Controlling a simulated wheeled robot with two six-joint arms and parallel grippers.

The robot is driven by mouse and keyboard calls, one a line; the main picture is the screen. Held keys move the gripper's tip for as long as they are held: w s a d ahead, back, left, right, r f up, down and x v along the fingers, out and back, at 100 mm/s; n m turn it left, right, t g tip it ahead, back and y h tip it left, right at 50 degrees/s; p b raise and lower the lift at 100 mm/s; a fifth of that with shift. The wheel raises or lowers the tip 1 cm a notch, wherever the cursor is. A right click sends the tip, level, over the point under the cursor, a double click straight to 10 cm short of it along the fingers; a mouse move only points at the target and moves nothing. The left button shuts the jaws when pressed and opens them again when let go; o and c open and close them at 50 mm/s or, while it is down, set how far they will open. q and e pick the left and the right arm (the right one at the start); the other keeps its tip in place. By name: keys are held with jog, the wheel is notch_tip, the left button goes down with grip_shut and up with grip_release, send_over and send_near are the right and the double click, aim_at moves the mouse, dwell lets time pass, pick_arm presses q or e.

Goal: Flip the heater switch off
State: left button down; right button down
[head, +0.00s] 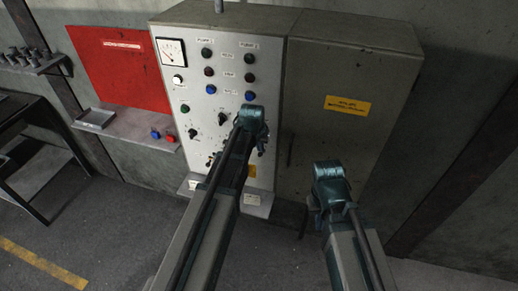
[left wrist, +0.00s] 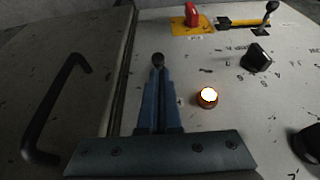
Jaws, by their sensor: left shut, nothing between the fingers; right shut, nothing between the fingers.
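The grey control panel (head: 215,75) stands ahead with lamps, buttons and knobs. My left gripper (head: 261,143) is shut at the panel's lower right part, and its arm covers several controls. In the left wrist view its closed fingers (left wrist: 158,68) point across the panel, near the cabinet seam. A lit orange lamp (left wrist: 207,97) glows beside the fingers. I cannot tell which control is the heater switch; a small dark round tip at the fingertips may be a switch or part of the fingers. My right gripper (head: 329,172) is shut and empty before the grey cabinet.
The grey cabinet (head: 350,75) with a yellow label adjoins the panel. Its black handle (left wrist: 55,105) shows in the left wrist view. A black knob (left wrist: 256,57) and a red switch (left wrist: 192,16) sit on the panel. A shelf (head: 125,127) is on the left wall.

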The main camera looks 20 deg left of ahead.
pick_arm(q)
jog(key=shift+f, duration=0.1)
dwell(0.3)
jog(key=shift+s+t+b, duration=0.15)
jog(key=shift+t+b, duration=0.15)
jog(key=shift+b, duration=0.05)
